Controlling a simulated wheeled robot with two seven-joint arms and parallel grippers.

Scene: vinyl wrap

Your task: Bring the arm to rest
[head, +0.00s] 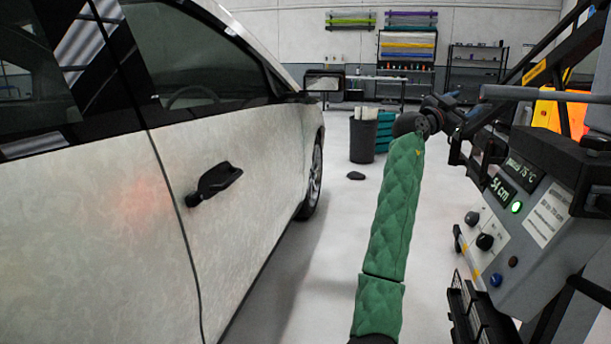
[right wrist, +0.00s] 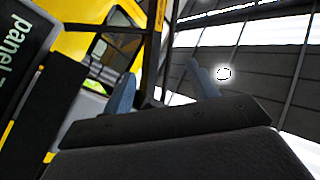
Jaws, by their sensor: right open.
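My right arm, in a green quilted sleeve (head: 390,215), reaches up from the bottom centre of the head view. My right gripper (head: 450,103) is small and dark at its far end, close to the left side of the control unit (head: 535,215). In the right wrist view its two blue-grey fingers stand wide apart (right wrist: 160,72) with nothing between them. I cannot tell from the head view whether the gripper touches the unit's frame. My left arm and gripper are not in view.
A white patterned car (head: 100,225) with a black door handle (head: 214,184) fills the left. A dark bin (head: 362,138) stands on the floor behind the arm. Shelves with coloured rolls (head: 408,48) line the back wall. Floor between car and arm is free.

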